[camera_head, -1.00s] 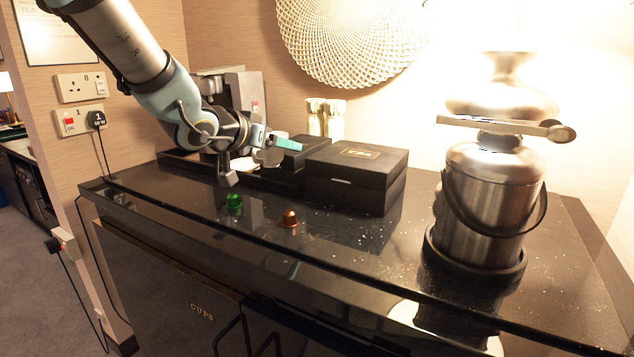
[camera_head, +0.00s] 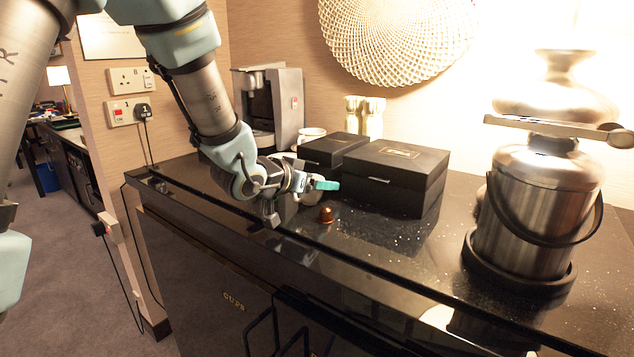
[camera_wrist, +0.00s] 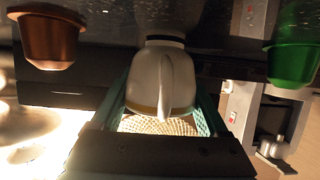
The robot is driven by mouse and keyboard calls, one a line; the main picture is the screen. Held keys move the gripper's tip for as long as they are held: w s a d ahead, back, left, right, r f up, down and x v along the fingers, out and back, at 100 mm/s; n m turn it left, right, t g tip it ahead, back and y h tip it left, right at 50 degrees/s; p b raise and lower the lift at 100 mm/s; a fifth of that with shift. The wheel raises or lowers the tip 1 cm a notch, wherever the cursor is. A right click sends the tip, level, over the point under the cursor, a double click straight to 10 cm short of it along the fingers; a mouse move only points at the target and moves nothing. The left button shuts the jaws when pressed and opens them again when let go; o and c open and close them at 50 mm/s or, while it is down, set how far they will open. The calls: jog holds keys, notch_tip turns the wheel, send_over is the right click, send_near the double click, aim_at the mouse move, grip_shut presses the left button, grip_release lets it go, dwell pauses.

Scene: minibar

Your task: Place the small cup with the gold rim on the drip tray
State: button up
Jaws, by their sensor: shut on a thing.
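The small white cup (camera_wrist: 146,88) with the gold rim is between the teal fingers of my gripper (camera_head: 316,187), its handle facing the wrist camera. The wrist picture is upside down, so the rim at its bottom means the cup is upright. My gripper is shut on the cup above the counter's front part; in the head view the cup is mostly hidden by the fingers. The coffee machine (camera_head: 284,100) stands at the back left, apart from my gripper, and shows in the wrist view (camera_wrist: 243,105). Its drip tray (camera_head: 263,141) is partly hidden behind my arm.
A copper capsule (camera_head: 326,215) lies near the gripper; a green capsule (camera_wrist: 293,62) shows in the wrist view. Black boxes (camera_head: 397,200) and another white cup (camera_head: 311,134) stand behind. A steel ice bucket (camera_head: 525,225) stands right. The counter's front edge is close below my gripper.

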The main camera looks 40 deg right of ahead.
jog(key=shift+f, duration=0.2)
jog(key=o, duration=1.3)
jog(key=shift+r, duration=0.2)
jog(key=shift+a+r, duration=0.1)
jog(key=shift+a, duration=0.05)
jog(key=b+v, duration=0.1)
jog(key=v, duration=1)
jog(key=shift+s+a, duration=0.1)
jog(key=shift+a, duration=0.25)
